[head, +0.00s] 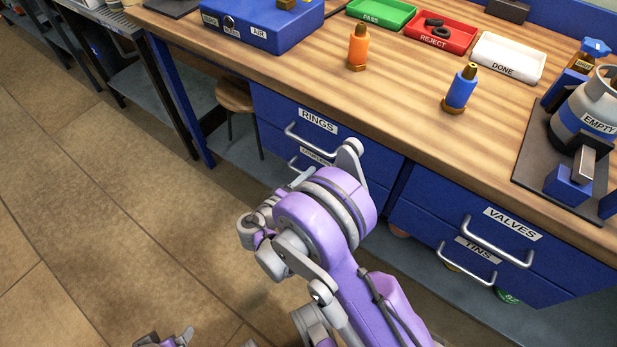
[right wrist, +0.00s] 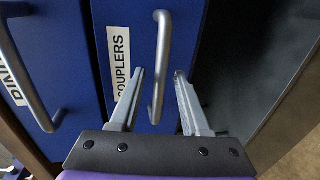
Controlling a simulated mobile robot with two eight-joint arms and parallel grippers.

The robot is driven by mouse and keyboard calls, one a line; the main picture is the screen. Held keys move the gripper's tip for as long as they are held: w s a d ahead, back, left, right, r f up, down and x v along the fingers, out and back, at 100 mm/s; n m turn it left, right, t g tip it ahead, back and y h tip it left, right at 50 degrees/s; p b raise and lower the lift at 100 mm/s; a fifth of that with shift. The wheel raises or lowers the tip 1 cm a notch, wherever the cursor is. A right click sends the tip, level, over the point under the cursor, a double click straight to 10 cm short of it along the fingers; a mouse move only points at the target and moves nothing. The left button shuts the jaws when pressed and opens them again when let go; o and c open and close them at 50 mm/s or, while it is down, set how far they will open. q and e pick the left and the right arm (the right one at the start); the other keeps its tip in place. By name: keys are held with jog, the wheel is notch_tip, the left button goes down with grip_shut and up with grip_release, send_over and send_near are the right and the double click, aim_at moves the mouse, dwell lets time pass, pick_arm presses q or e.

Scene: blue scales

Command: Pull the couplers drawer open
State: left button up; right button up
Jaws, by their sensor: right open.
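The couplers drawer is blue and shut, with a white label and a grey bar handle. In the right wrist view its handle (right wrist: 160,62) stands upright and its label (right wrist: 119,62) is to the left. My right gripper (right wrist: 159,73) is open, with one finger on each side of the handle's lower part and a gap on both sides. In the head view, my right arm partly hides the couplers label (head: 313,156) and handle (head: 293,161); the right gripper (head: 300,180) is in front of that drawer. Part of my left gripper (head: 166,340) shows at the bottom edge.
The rings drawer (head: 285,117) is directly above, with its own handle. The valves drawer (head: 425,212) and tins drawer are to the right. The wooden bench top (head: 400,85) overhangs them. A stool (head: 234,95) stands at left; the floor (head: 130,210) is clear.

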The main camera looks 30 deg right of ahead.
jog(key=shift+w+d+f, duration=0.1)
jog(key=shift+w+d, duration=0.15)
jog(key=shift+d, duration=0.3)
grip_shut()
dwell(1.1)
